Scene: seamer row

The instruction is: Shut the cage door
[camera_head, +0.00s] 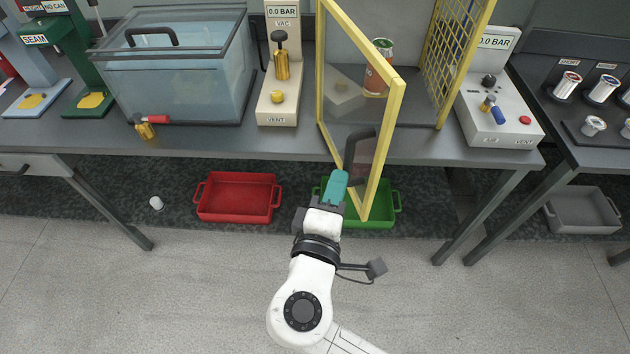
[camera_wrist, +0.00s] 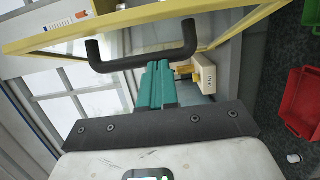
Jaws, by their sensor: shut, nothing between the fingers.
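The cage door (camera_head: 388,118) has a yellow frame and a clear panel. It stands open, swung out past the bench's front edge. Its dark handle (camera_head: 356,153) is on the panel near the free edge. The cage (camera_head: 452,60) has yellow mesh on its right side, and a can with an orange and green label (camera_head: 378,68) stands inside. My gripper (camera_head: 337,182), with teal fingers, is shut and empty just below and left of the handle. In the wrist view the fingers (camera_wrist: 157,88) reach up to the handle (camera_wrist: 143,58); I cannot tell whether they touch it.
A water tank (camera_head: 180,75) and a gauge unit (camera_head: 280,85) stand left of the cage. A control box (camera_head: 498,115) stands to its right. A red crate (camera_head: 238,198) and a green crate (camera_head: 385,208) lie below the bench. The floor in front is clear.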

